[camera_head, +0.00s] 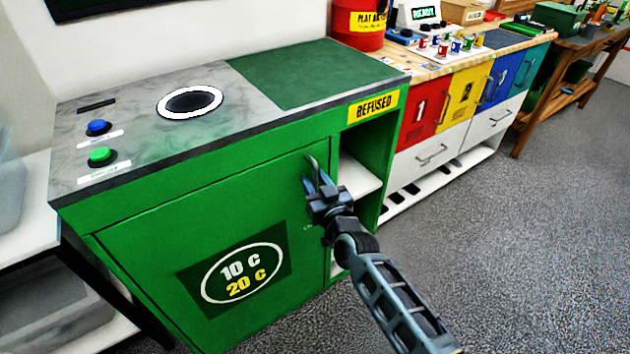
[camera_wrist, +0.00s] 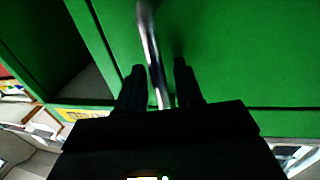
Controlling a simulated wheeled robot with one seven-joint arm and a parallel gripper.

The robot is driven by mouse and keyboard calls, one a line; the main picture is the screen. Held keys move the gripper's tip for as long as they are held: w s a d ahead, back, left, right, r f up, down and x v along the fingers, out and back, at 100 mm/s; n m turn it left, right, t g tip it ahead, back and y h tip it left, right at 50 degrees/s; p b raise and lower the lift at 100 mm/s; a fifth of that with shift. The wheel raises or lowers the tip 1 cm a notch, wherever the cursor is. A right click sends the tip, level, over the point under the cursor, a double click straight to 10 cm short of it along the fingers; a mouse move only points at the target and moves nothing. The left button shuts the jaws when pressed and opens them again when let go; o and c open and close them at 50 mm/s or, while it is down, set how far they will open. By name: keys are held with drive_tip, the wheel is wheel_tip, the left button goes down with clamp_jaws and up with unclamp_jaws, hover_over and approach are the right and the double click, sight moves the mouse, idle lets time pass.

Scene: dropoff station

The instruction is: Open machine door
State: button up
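The green machine door (camera_head: 190,230) with a "10 C 20 C" sign fills the front of the machine and looks shut. Its metal handle (camera_head: 313,168) is near the door's upper right edge. In the wrist view the handle (camera_wrist: 149,45) runs down between the two dark fingers of my gripper (camera_wrist: 160,80). The fingers stand apart on either side of the handle, with a visible gap on the right side; the left finger is close to it. In the head view my gripper (camera_head: 318,180) is at the handle, and its fingertips are partly hard to make out.
The machine top has a round white-rimmed hole (camera_head: 190,102), a blue button (camera_head: 97,127) and a green button (camera_head: 101,156). An open shelf (camera_head: 357,178) under the "REFUSED" label (camera_head: 373,107) is right of the door. The grey floor (camera_head: 520,240) at the right is clear.

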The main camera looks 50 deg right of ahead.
drive_tip(key=shift+c, duration=0.4)
clamp_jaws()
